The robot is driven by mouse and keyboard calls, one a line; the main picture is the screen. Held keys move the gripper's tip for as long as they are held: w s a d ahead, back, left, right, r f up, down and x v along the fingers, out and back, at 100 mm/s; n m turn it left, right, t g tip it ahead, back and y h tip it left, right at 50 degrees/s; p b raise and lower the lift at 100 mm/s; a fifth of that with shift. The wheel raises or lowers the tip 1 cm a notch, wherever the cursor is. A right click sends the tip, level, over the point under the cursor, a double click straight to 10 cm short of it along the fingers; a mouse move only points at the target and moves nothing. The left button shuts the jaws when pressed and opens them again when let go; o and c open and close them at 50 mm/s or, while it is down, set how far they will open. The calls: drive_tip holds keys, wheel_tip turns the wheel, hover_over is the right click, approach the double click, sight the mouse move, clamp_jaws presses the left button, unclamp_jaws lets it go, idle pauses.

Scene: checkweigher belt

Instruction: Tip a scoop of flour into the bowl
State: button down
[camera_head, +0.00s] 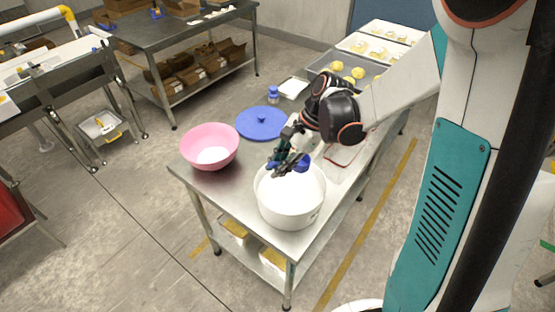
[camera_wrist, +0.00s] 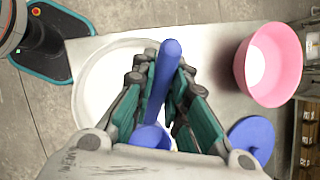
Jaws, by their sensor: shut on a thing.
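My gripper (camera_head: 287,160) is shut on the handle of a blue scoop (camera_head: 303,163) above the large white tub (camera_head: 291,213). In the wrist view the scoop's handle (camera_wrist: 167,68) runs between my fingers (camera_wrist: 163,80), and its cup is partly hidden by the gripper. I cannot tell whether the cup holds flour. White flour seems to fill the tub, which shows behind the fingers (camera_wrist: 88,85). The pink bowl (camera_head: 200,143) stands left of the tub, apart from it, with a white patch at its bottom. It is at the right in the wrist view (camera_wrist: 288,85).
A blue round lid (camera_head: 262,122) lies on the steel table (camera_head: 232,193) behind the bowl and tub. A small blue jar (camera_head: 273,94) and trays with yellow pieces (camera_head: 350,72) are farther back. The bowl stands near the table's left edge.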

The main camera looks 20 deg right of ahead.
drive_tip(key=shift+f+b, duration=5.4)
drive_tip(key=shift+f, duration=1.55)
drive_tip(key=shift+r, duration=0.1)
drive_tip(key=shift+r+p, duration=4.2)
drive_tip(key=shift+r, duration=1.8)
